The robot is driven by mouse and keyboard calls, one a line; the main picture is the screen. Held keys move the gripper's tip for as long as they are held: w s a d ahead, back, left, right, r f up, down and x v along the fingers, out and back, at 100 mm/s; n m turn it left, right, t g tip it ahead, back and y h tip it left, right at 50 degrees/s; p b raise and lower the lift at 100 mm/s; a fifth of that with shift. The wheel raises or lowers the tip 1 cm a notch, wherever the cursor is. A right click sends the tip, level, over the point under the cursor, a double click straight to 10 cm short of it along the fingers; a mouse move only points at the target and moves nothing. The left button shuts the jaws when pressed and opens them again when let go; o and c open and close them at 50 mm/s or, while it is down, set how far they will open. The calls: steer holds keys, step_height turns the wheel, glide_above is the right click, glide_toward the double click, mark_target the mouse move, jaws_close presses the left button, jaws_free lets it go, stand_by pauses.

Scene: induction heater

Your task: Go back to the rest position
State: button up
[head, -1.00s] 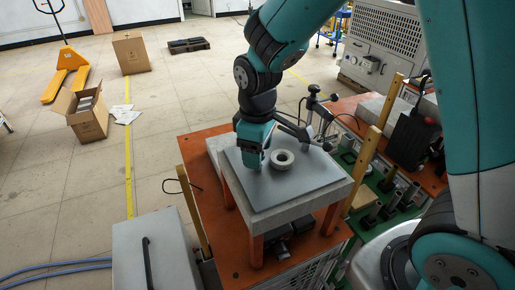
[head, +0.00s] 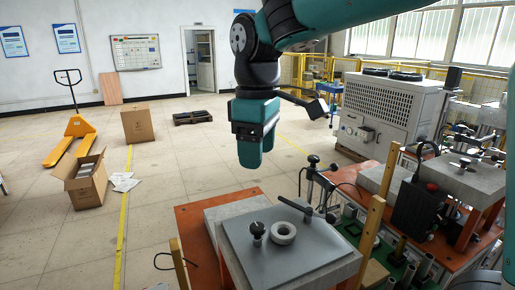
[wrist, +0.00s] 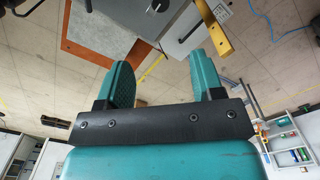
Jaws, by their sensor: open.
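My gripper (head: 251,160) hangs in the air above and behind the heater table, pointing down in the head view. In the wrist view my gripper (wrist: 165,75) shows two teal fingers spread apart with nothing between them. The grey plate (head: 270,262) on the raised stand carries a pale ring (head: 283,233) and a small black-knobbed piece (head: 257,232) to its left. My gripper is clear of all of these.
A clamp post with a dark handle (head: 311,185) stands behind the plate. A white chiller cabinet (head: 388,110) is at the right. Open cardboard box (head: 88,185), closed box (head: 137,122) and yellow pallet truck (head: 70,140) stand on the floor at left.

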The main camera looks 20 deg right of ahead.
steer(key=shift+r, duration=0.3)
steer(key=shift+s+f, duration=0.1)
